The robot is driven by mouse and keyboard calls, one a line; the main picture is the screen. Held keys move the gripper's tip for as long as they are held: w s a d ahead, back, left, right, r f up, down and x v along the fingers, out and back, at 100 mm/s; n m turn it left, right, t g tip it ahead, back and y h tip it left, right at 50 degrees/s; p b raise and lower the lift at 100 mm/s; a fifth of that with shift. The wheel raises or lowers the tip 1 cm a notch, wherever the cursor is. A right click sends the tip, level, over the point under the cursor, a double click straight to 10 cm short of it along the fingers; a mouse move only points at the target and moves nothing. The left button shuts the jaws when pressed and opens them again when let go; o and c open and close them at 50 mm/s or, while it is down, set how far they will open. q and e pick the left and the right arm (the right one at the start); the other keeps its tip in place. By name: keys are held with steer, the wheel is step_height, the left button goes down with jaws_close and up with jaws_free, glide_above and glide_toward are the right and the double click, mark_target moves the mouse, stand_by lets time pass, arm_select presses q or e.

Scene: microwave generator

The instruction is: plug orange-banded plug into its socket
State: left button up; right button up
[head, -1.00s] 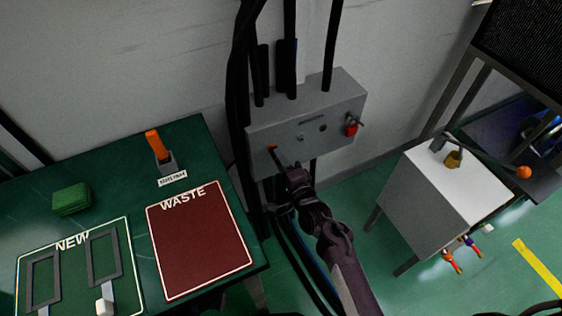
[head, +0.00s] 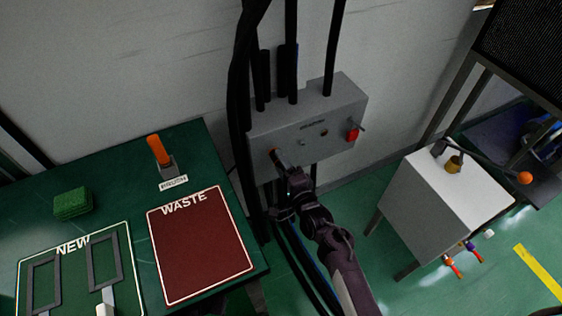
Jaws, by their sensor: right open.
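A small orange mark (head: 271,150) shows at the lower left of the front of the grey wall box (head: 338,99). It may be the plug's band or a socket's ring; I cannot tell which. A short dark piece runs from it toward my right gripper (head: 283,162), which is open right in front of the box. The gripper and wrist hide part of the box's lower front, and I cannot tell whether the fingers touch anything. My left gripper is out of view.
A red padlock-like part (head: 352,134) and a small lever are at the box's right. Black cables (head: 243,80) run beside it. A green table (head: 120,160) stands left, with a red WASTE mat (head: 200,245). A white-topped cabinet (head: 440,195) stands right, with orange-ended parts (head: 453,266) hanging below.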

arm_select(q)
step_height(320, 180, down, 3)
steer(key=b, duration=0.3)
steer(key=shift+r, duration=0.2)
arm_select(e)
steer(key=s+d, duration=0.1)
steer(key=d, duration=0.9)
steer(key=shift+s, duration=0.3)
steer(key=shift+d+f, duration=0.1)
